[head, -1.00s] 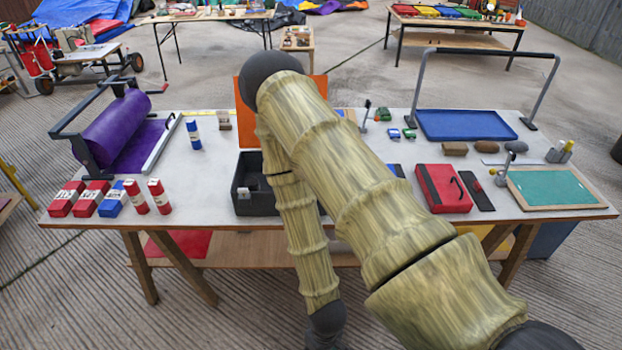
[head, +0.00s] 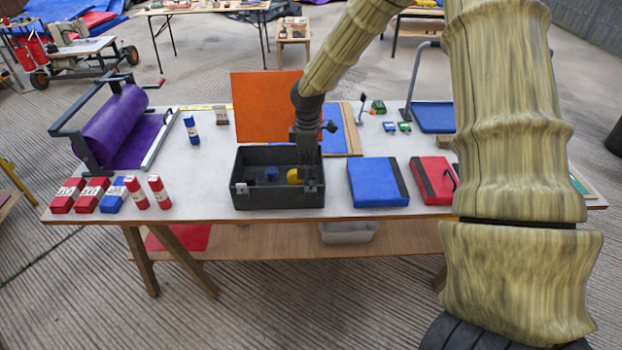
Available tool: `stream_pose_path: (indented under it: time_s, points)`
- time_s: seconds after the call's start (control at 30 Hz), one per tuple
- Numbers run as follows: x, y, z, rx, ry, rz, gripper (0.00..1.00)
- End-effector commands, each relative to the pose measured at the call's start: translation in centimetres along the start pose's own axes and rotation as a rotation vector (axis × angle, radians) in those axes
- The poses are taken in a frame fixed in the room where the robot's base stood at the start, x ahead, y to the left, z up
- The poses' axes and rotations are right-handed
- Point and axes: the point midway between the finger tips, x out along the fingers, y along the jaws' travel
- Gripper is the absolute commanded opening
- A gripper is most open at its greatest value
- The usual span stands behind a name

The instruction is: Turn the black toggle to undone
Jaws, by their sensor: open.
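My gripper (head: 306,165) points down at the right part of an open black box (head: 278,199), whose orange lid (head: 267,107) stands up behind. Its fingers are small and dark against the box, and I see nothing held in them. A yellow piece (head: 293,176) lies in the box beside the fingertips, and a blue piece (head: 271,174) lies to its left. Small latch-like fittings sit on the box's front at left (head: 241,188) and right (head: 310,187). I cannot tell which part is the black toggle; the gripper hides some of the box's inside.
A blue case (head: 377,183) and a red case (head: 432,180) lie right of the box. A small black-knobbed lever (head: 362,99) stands behind them. Red and blue tubes (head: 135,194) and a purple roller (head: 115,128) are at left. White tabletop (head: 205,185) is clear left of the box.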

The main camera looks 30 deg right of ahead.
Motion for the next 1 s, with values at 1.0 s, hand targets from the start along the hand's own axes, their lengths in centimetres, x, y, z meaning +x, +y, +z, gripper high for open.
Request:
stream_pose_path:
  time_s: [1.0]
  points:
    - [5.5,1.9,1.3,-0.044,-0.022,0.011,0.52]
